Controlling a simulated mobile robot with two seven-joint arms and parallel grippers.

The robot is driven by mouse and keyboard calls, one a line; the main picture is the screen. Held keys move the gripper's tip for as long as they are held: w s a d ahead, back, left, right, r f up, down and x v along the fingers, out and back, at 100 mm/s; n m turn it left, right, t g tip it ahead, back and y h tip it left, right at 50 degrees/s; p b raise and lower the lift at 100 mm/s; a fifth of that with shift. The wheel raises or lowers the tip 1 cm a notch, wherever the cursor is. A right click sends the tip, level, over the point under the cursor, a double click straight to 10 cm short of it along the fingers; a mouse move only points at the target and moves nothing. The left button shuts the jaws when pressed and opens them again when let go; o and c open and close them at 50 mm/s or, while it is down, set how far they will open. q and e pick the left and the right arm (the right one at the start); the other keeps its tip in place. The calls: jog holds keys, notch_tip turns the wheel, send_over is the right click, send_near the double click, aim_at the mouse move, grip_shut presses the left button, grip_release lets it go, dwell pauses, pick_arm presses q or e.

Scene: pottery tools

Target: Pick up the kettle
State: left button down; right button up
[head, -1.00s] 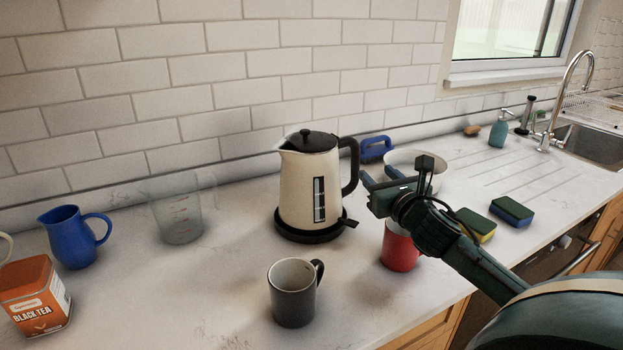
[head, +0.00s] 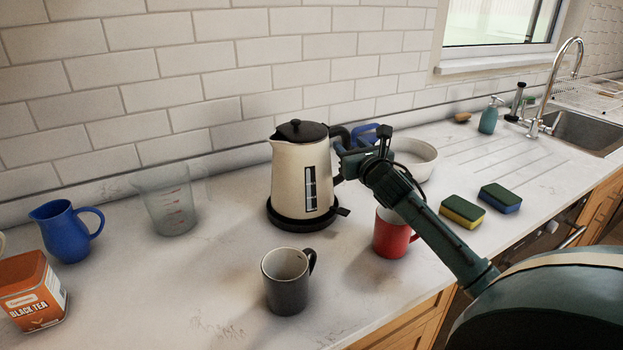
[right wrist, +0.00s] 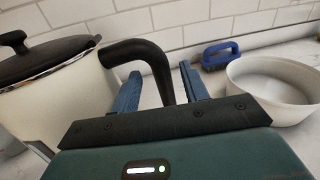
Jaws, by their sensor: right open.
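The cream kettle (head: 296,178) with a black lid stands upright on its black round base (head: 301,221) in the middle of the counter. Its black handle (right wrist: 148,62) is on its right side and shows clearly in the right wrist view. My right gripper (head: 345,158) is at the handle, which it partly hides in the head view. In the right wrist view, my right gripper (right wrist: 160,85) is open, with one blue finger on each side of the handle. I cannot tell whether a finger touches it. My left gripper is not in view.
A red mug (head: 391,235) stands just below my right arm, and a dark grey mug (head: 286,284) stands in front of the kettle. A white bowl (head: 418,164) and a blue-handled object (right wrist: 220,54) are to the right. A measuring jug (head: 168,205) is at left.

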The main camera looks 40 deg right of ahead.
aim_at(348, 144)
jog(key=shift+x, duration=1.6)
jog(key=shift+f, duration=0.1)
grip_shut()
jog(key=shift+r, duration=0.3)
